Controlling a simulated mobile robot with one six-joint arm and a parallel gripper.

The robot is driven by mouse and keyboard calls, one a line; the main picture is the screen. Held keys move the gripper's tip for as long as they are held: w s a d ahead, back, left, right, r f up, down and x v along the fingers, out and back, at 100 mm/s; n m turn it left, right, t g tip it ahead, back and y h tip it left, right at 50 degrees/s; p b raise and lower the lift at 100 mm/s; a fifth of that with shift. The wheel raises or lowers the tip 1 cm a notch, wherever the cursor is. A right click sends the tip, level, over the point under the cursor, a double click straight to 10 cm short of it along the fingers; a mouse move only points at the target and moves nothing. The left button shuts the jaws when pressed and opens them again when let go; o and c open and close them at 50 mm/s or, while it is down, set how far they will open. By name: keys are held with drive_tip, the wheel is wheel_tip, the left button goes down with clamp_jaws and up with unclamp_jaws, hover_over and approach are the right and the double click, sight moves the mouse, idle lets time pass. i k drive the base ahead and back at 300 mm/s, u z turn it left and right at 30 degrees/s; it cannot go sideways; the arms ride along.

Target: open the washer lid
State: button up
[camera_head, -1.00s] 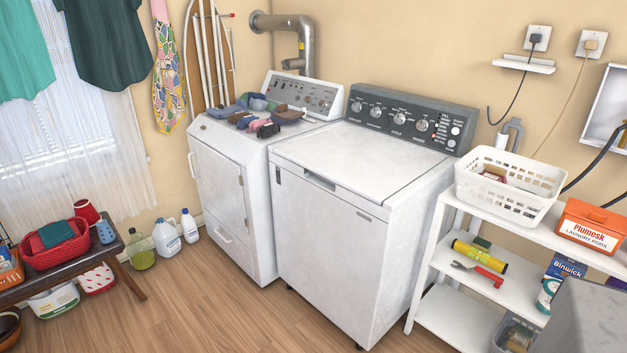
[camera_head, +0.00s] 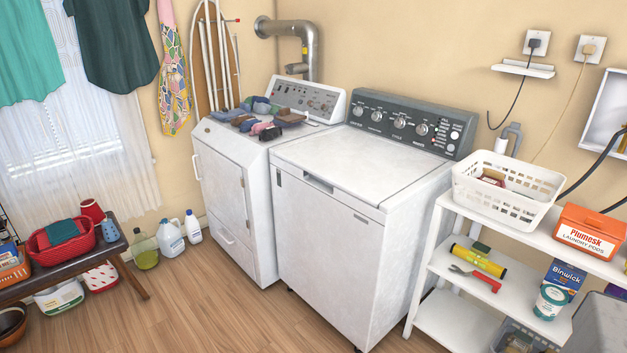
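The washer (camera_head: 327,246) stands in the middle of the view, a white top-loader with a dark grey control panel (camera_head: 402,121) at its back. Its lid (camera_head: 355,168) lies flat and shut on top, with nothing on it. A recessed handle (camera_head: 318,183) shows at the lid's front edge. My gripper is not in view, so its state and its distance from the lid are hidden.
A dryer (camera_head: 233,200) with folded clothes (camera_head: 262,117) on top stands close against the washer's left side. A white shelf (camera_head: 460,320) with a basket (camera_head: 506,191) and an orange box (camera_head: 588,231) stands at right. The wooden floor (camera_head: 220,305) in front is clear.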

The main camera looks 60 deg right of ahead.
sight(372, 170)
drive_tip(key=z, duration=0.1)
drive_tip(key=i, duration=0.95)
drive_tip(key=u, duration=0.05)
